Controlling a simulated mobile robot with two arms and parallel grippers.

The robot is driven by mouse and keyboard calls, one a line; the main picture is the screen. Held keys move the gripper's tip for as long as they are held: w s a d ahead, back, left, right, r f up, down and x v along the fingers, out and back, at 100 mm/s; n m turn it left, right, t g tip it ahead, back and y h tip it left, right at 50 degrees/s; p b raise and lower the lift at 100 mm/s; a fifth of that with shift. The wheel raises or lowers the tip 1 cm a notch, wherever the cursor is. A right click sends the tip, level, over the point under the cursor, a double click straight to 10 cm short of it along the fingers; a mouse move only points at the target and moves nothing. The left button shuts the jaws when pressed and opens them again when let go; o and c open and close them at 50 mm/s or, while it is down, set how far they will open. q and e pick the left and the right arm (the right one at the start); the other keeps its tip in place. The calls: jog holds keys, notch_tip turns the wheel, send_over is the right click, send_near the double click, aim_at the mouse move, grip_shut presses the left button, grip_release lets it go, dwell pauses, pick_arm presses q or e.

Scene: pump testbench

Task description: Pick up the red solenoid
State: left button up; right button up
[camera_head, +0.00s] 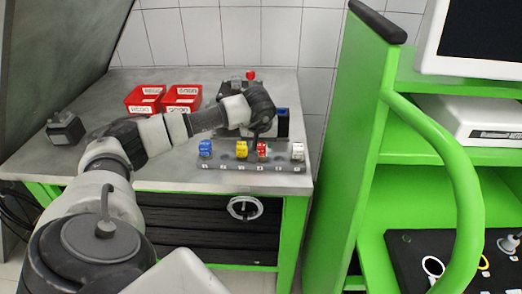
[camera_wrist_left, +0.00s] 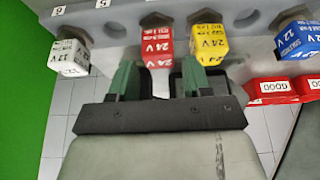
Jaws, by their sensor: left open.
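The red solenoid (camera_head: 262,149), marked 24 V, sits in a grey rack (camera_head: 222,158) between the yellow solenoid (camera_head: 241,150) and an empty slot. In the left wrist view the red solenoid (camera_wrist_left: 157,47) is just beyond the gap between my green fingertips. My left gripper (camera_wrist_left: 160,66) is open and empty, its fingers apart on either side of the red solenoid's line. In the head view the left gripper (camera_head: 257,143) is at the rack, partly hidden by its wrist. The yellow solenoid (camera_wrist_left: 208,45) is close to the right-hand finger. My right gripper is not seen.
A blue solenoid (camera_head: 205,148) and a white one (camera_head: 297,151) stand at the rack's ends. Red bins (camera_head: 146,98) and a dark device (camera_head: 65,129) stand on the grey table (camera_head: 180,180). A green shelf frame (camera_head: 345,150) rises close on the right.

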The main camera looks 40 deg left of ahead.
aim_at(260, 144)
pick_arm(q)
jog(key=x, duration=0.3)
jog(key=shift+w+f+p, duration=0.1)
jog(key=shift+f+p, duration=0.15)
jog(key=shift+p, duration=0.15)
jog(key=shift+f, duration=0.15)
jog(key=c, duration=0.6)
jog(key=shift+o, duration=0.2)
jog(key=shift+w, duration=0.1)
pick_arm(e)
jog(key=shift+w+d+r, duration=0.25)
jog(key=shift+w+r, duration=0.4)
pick_arm(q)
jog(key=shift+a+r, duration=0.1)
jog(key=shift+r, duration=0.35)
jog(key=r+b, duration=0.1)
jog(key=d+r, duration=0.1)
jog(key=r, duration=0.1)
jog(key=shift+w+d+r+b, duration=0.1)
jog(key=shift+w+r+b, duration=0.1)
jog(key=shift+r+b, duration=0.15)
jog(key=w+d+r+b, duration=0.2)
jog(key=d+r, duration=0.4)
jog(key=d, duration=0.4)
jog(key=shift+w+r, duration=0.25)
jog(key=shift+w, duration=0.45)
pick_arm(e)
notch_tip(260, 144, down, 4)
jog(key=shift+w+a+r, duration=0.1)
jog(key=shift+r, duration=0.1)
